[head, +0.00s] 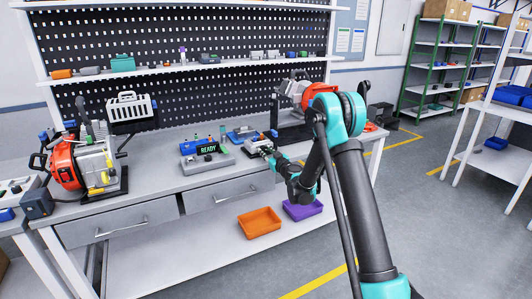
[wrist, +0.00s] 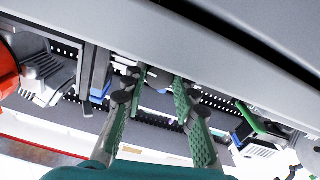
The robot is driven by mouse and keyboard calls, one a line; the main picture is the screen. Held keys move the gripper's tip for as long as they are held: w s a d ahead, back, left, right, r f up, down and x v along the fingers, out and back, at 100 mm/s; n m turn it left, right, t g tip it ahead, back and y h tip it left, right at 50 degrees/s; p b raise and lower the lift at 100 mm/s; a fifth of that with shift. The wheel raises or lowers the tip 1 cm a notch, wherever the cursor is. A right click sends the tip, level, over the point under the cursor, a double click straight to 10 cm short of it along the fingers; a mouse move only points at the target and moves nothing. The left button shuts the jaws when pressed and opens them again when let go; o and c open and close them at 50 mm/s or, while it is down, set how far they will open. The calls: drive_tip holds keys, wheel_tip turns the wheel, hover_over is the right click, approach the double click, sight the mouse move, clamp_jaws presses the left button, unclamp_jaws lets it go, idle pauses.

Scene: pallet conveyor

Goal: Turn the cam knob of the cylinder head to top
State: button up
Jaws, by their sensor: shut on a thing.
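My gripper (head: 266,151) reaches down to the bench top, at the right of the READY display. It is at a small grey block (head: 253,143), which looks like the cylinder head. In the wrist view my gripper (wrist: 160,82) has its two green fingers apart, with their tips near a large grey surface (wrist: 150,35). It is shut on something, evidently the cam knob. The knob is not clear in either view, and its pointing direction cannot be told.
The READY display unit (head: 208,150) stands just left of my gripper. A machine with a red end (head: 66,165) stands at the bench's left, and another red-ended machine (head: 298,92) is behind my arm. An orange tray (head: 259,222) and a purple tray (head: 302,210) lie on the lower shelf.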

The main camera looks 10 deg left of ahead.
clamp_jaws()
drive_tip(key=shift+m, duration=2.3)
drive_tip(key=o, duration=1)
unclamp_jaws()
drive_tip(key=v, duration=1.2)
